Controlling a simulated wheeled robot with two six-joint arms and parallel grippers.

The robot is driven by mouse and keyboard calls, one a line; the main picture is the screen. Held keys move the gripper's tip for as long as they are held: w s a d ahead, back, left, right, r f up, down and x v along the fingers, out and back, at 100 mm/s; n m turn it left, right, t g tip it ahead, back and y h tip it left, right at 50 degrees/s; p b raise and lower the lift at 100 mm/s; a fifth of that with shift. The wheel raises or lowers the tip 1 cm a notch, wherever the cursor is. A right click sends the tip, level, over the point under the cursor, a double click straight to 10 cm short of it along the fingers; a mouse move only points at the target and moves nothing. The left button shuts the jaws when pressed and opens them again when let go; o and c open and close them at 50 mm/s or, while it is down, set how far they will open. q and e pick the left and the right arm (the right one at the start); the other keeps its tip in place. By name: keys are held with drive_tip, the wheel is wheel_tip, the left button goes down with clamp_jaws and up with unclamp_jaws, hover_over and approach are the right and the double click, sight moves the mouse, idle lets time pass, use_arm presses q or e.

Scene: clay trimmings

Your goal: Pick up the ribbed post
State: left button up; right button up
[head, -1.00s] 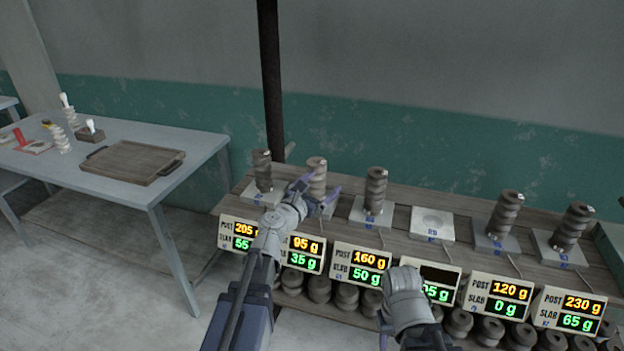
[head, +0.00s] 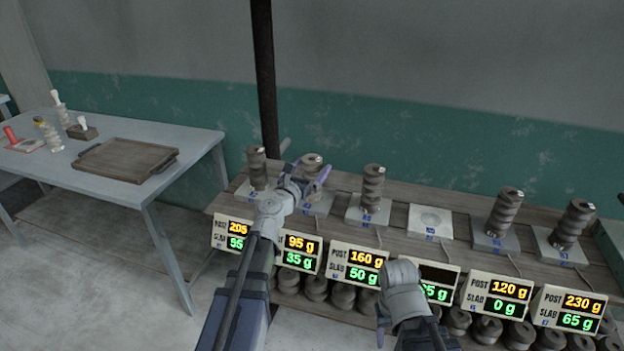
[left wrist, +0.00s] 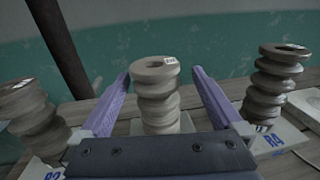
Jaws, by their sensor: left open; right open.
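Several ribbed posts stand upright on pale slabs along the wooden bench. A lighter grey ribbed post (head: 312,160), second from the left, also shows in the left wrist view (left wrist: 157,90) with a small white tag on top. My left gripper (head: 307,170) is open. In the left wrist view its purple fingers (left wrist: 161,75) stand on either side of this post, with gaps showing. The post's lower part is hidden by my gripper. My right gripper (head: 382,325) is low in front of the bench, empty; its fingers are mostly hidden.
Neighbouring posts stand left (head: 257,168) and right (head: 373,188) of the lighter one. One slab (head: 430,222) is bare. Weight displays (head: 357,265) line the bench front. A dark pole (head: 264,80) rises behind. A table at left holds a wooden tray (head: 125,160).

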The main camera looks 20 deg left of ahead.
use_arm(q)
drive_tip(key=w, duration=0.5)
drive_tip(key=shift+w+d+f, duration=0.1)
clamp_jaws()
idle(0.8)
